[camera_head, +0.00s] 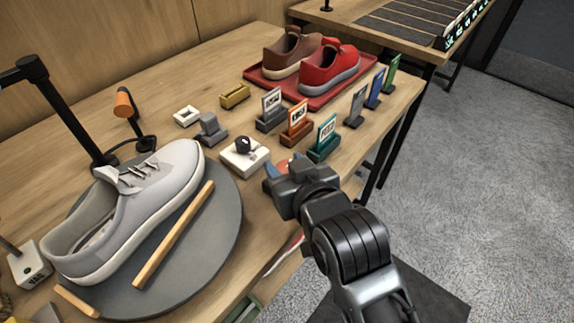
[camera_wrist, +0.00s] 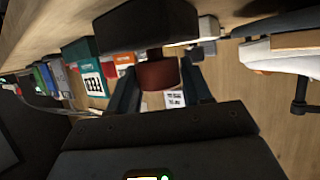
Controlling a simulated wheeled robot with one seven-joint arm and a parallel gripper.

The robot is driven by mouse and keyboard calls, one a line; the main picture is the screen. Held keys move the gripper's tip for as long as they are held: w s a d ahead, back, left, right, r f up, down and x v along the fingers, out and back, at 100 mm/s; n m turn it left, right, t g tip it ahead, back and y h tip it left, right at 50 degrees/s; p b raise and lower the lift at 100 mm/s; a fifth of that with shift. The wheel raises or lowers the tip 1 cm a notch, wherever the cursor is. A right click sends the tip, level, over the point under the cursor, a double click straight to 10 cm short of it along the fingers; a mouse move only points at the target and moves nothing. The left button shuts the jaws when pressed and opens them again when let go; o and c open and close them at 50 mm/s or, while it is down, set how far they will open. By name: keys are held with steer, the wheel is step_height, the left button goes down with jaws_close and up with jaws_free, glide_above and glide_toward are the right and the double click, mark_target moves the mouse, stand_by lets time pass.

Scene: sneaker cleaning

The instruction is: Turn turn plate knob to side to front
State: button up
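The grey round turn plate (camera_head: 225,215) lies on the table at the left, with a light grey sneaker (camera_head: 135,205) on it, toe pointing up and right. A white box with a black knob (camera_head: 243,146) stands beside the plate. A red round knob (camera_head: 284,165) shows at the table's near edge by my gripper (camera_head: 272,175). In the wrist view, the reddish-brown knob (camera_wrist: 158,74) sits on a dark block between the fingers of my gripper (camera_wrist: 160,82). The fingers are apart, one on each side of it; firm contact cannot be made out.
Two wooden sticks (camera_head: 175,232) lie by the sneaker. Small labelled stands (camera_head: 325,140) are close beyond my gripper. A red tray (camera_head: 258,82) holds a brown and a red shoe.

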steer(key=c, duration=0.5)
steer(key=shift+r+p, duration=0.1)
steer(key=shift+p, duration=0.35)
steer(key=shift+o, duration=0.2)
steer(key=shift+m+h+p, duration=0.35)
steer(key=shift+m+h, duration=0.05)
steer(key=shift+m+t+h, duration=0.6)
steer(key=shift+m+h, duration=0.7)
steer(key=shift+h, duration=0.2)
steer(key=o, duration=1)
steer(key=shift+c, duration=0.2)
steer(key=shift+s, duration=0.1)
